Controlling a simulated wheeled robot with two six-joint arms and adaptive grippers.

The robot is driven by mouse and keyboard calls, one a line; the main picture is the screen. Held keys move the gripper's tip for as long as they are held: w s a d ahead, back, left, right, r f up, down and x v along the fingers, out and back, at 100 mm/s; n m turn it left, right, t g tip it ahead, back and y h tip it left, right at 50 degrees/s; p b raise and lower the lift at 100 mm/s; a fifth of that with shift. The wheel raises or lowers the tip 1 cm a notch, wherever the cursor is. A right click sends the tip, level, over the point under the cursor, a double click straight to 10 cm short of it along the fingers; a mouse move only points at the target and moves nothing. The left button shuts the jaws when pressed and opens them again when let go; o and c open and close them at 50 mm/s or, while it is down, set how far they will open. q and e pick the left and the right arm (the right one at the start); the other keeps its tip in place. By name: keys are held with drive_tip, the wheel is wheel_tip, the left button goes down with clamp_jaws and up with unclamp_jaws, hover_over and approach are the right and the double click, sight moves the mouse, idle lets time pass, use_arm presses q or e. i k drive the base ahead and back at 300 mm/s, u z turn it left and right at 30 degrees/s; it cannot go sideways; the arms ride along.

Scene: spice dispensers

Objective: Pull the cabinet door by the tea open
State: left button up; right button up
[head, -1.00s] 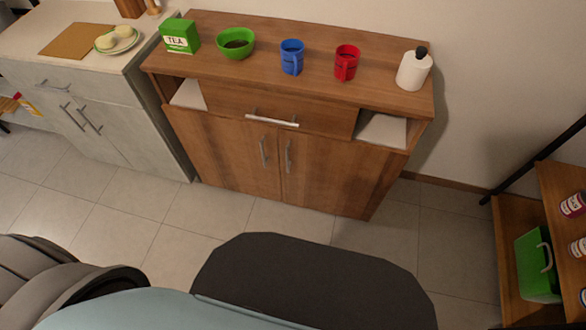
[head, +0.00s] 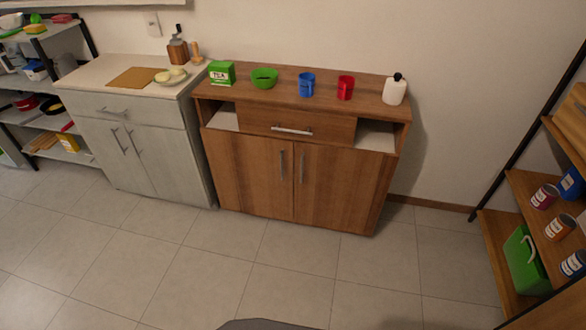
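A wooden cabinet (head: 368,174) stands against the wall in the middle of the head view. Its left door (head: 250,178) and right door (head: 335,190) are both closed, with vertical metal handles, the left handle (head: 281,164) and the right handle (head: 302,167), side by side near the centre seam. A green tea box (head: 221,73) stands on the top at the left end, above the left door's side. A closed drawer (head: 325,127) with a horizontal handle is above the doors. Neither of my grippers is in view.
A green bowl (head: 264,79), blue mug (head: 306,85), red mug (head: 345,88) and white bottle (head: 395,91) stand on the cabinet. A pale cabinet (head: 160,155) adjoins at left; a wooden shelf (head: 495,240) with cans stands at right. The tiled floor (head: 240,265) in front is clear.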

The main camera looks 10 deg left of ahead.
sight(339, 188)
drive_tip(key=u, duration=0.65)
drive_tip(key=i, duration=1.55)
drive_tip(key=z, duration=0.25)
